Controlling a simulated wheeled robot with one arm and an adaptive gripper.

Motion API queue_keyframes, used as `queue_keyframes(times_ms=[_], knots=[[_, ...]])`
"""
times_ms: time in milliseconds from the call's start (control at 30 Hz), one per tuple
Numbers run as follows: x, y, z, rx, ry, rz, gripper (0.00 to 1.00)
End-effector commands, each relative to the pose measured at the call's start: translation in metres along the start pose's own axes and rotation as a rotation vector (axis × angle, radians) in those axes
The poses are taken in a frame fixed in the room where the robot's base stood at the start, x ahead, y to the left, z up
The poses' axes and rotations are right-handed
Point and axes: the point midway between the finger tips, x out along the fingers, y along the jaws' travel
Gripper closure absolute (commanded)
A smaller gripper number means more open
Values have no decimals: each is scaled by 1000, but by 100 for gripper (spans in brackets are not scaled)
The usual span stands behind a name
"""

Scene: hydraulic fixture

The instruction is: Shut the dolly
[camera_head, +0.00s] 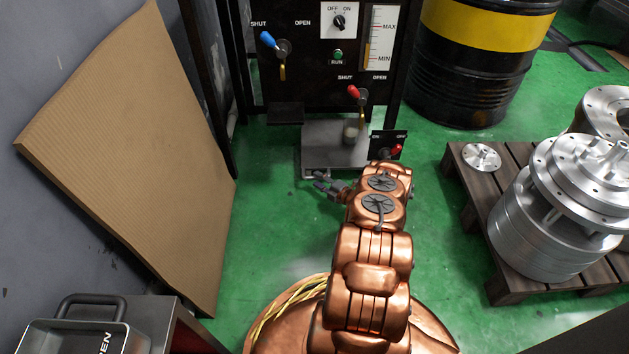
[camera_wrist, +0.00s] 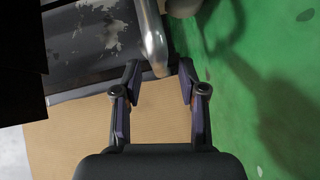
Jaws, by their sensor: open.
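The black fixture panel (camera_head: 315,75) stands at the top of the head view. It carries a blue-handled lever (camera_head: 268,40) and a red-handled lever (camera_head: 354,92), each with SHUT at left and OPEN at right. I see no label naming the dolly. A grey metal platform (camera_head: 318,140) lies low under the panel. My gripper (camera_head: 322,184) is in front of it, near the floor, pointing left. In the wrist view my gripper (camera_wrist: 160,68) is open and empty. A silver rod with a brownish end (camera_wrist: 154,45) reaches towards the gap between its fingertips; contact cannot be told.
A small black switch box with a red lever (camera_head: 389,148) is just beyond my wrist. A cardboard sheet (camera_head: 130,150) leans at left. A pallet (camera_head: 470,200) with metal parts and a black-yellow drum (camera_head: 470,85) stand at right. Green floor is free between.

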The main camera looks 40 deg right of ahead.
Motion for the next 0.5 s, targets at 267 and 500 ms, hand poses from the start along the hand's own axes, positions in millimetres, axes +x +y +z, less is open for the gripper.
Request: queue_keyframes(times_ms=[267, 500], knots=[[24, -1, 1, -1, -2, 0, 59], [25, 1, 1, 0, -2, 0, 59]])
